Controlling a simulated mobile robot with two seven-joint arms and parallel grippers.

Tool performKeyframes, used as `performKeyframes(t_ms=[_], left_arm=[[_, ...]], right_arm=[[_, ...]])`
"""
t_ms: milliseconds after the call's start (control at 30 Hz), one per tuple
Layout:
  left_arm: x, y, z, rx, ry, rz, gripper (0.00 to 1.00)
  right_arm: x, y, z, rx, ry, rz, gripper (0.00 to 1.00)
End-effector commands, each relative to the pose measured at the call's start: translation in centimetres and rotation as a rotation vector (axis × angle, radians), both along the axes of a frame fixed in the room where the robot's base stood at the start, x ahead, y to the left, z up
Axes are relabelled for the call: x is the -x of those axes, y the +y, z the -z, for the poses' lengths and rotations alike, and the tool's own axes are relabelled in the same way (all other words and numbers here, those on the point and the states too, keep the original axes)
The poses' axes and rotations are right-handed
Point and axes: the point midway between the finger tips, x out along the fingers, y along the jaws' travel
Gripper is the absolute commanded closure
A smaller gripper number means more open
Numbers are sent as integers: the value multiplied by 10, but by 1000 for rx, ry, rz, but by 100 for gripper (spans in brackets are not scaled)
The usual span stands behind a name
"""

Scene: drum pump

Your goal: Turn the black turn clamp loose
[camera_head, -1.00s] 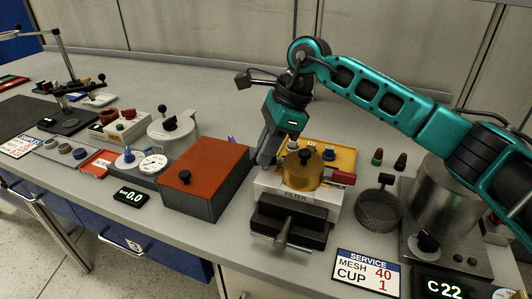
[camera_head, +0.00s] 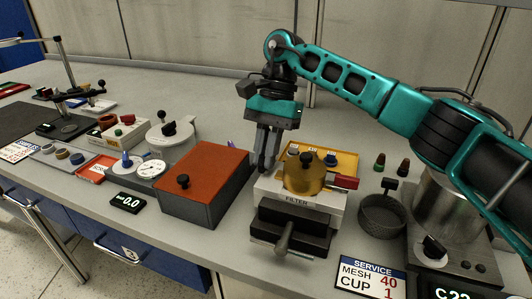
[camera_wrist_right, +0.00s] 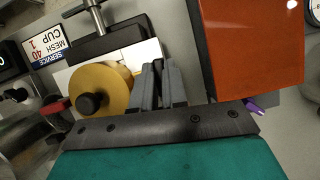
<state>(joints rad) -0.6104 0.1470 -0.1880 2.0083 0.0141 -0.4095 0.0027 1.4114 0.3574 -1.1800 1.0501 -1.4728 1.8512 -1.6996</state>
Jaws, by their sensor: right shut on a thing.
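The filter unit is a white block (camera_head: 298,198) labelled FILTER with a gold round lid (camera_head: 303,175) and black knob on top. My right gripper (camera_head: 264,168) points down at the block's left side, beside the gold lid. In the right wrist view its two grey fingers (camera_wrist_right: 158,68) are close together, next to the gold lid (camera_wrist_right: 103,88). They are shut on a small part at the block's edge, taken to be the black turn clamp, which the fingers hide. My left gripper is not in view.
An orange-topped box (camera_head: 203,175) stands close to the left of the gripper. A red handle (camera_head: 345,182) sticks out right of the lid. A black front part with a grey bar handle (camera_head: 284,240) is in front. A mesh cup (camera_head: 382,213) stands to the right.

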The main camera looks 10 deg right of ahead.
Motion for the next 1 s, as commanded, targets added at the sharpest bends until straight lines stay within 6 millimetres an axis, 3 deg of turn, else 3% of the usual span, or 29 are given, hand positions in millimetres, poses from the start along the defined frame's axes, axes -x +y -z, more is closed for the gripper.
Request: performKeyframes(t_ms=[300,833,867,1000], left_arm=[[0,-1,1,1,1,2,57],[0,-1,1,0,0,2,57],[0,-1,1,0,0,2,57],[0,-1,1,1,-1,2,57]], right_arm=[[-1,0,0,1,-3,-114,100],[0,0,0,1,-3,-138,100],[0,0,0,1,-3,-138,85],[0,0,0,2,-2,-136,72]])
